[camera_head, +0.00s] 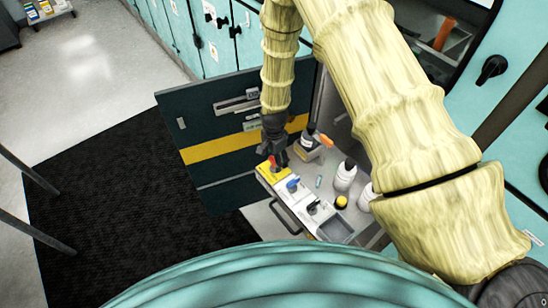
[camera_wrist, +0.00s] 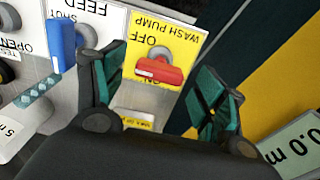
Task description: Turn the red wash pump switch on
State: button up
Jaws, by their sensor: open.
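The red wash pump switch (camera_wrist: 160,71) sits on a yellow plate (camera_wrist: 176,45) marked WASH PUMP, which appears upside down in the wrist view. Its handle lies roughly crosswise in the picture, between the OFF label and a partly covered ON label. My gripper (camera_wrist: 163,60) is open, with one green-padded finger on each side of the switch and a visible gap to it on both sides. In the head view, my gripper (camera_head: 272,148) points down just over the red switch (camera_head: 273,163) at the panel's far left end.
In the head view, a black switch (camera_head: 312,206) is further along the panel. White bottles (camera_head: 345,175) stand to the right. A dark door with a yellow stripe (camera_head: 215,148) stands behind.

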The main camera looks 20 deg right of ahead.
jog(key=shift+f, duration=0.45)
jog(key=shift+c, duration=0.2)
jog(key=c, duration=1)
